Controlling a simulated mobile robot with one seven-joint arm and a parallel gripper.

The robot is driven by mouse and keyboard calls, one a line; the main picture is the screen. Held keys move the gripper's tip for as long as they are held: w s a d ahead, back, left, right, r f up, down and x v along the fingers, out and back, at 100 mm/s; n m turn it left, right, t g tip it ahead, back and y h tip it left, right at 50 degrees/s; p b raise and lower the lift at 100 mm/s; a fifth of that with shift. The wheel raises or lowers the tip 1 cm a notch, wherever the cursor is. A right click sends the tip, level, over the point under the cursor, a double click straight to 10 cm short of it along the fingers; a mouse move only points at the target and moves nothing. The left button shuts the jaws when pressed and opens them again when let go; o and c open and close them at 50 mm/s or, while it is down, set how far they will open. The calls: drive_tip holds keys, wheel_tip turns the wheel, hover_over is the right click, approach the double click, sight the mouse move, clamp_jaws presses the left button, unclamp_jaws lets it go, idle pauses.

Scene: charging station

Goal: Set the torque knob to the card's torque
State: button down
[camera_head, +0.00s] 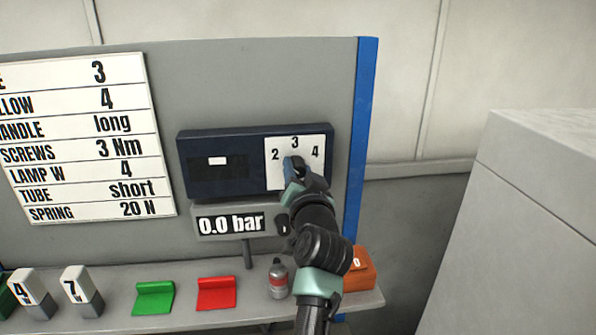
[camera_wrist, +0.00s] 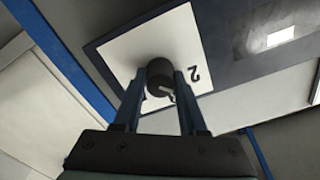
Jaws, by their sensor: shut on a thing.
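The white card (camera_head: 85,137) hangs at the left of the grey panel; its left edge is cut off. Its SCREWS line reads 3 Nm. The dark blue box (camera_head: 222,178) carries a white dial plate (camera_head: 272,178) marked 2, 3 and 4. In the wrist view, the black torque knob (camera_wrist: 160,70) sticks out of the dial plate (camera_wrist: 120,50), with the 2 beside it. My gripper (camera_wrist: 160,86) is shut on the knob, one finger on each side. In the head view, my gripper (camera_head: 293,166) hides the knob. I cannot tell which number it points to.
Below the box is a 0.0 bar display (camera_head: 231,223). The shelf (camera_head: 190,316) holds numbered blocks (camera_head: 76,284), a green piece (camera_head: 153,297), a red piece (camera_head: 216,293), a grey bottle (camera_head: 278,280) and an orange box (camera_head: 358,272). A blue post (camera_head: 362,130) stands right of the box.

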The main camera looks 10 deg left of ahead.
drive_tip(key=m, duration=0.4)
drive_tip(key=m+p, duration=0.1)
drive_tip(key=m, duration=0.3)
drive_tip(key=shift+f+m, duration=0.1)
drive_tip(key=shift+m, duration=0.2)
idle(0.3)
drive_tip(key=shift+c, duration=2.3)
unclamp_jaws()
drive_tip(key=shift+s+d, duration=0.1)
drive_tip(key=b+v, duration=0.4)
drive_tip(key=v, duration=0.8)
drive_tip(key=shift+s+b, duration=0.3)
drive_tip(key=shift+s, duration=0.05)
drive_tip(key=shift+d, duration=0.1)
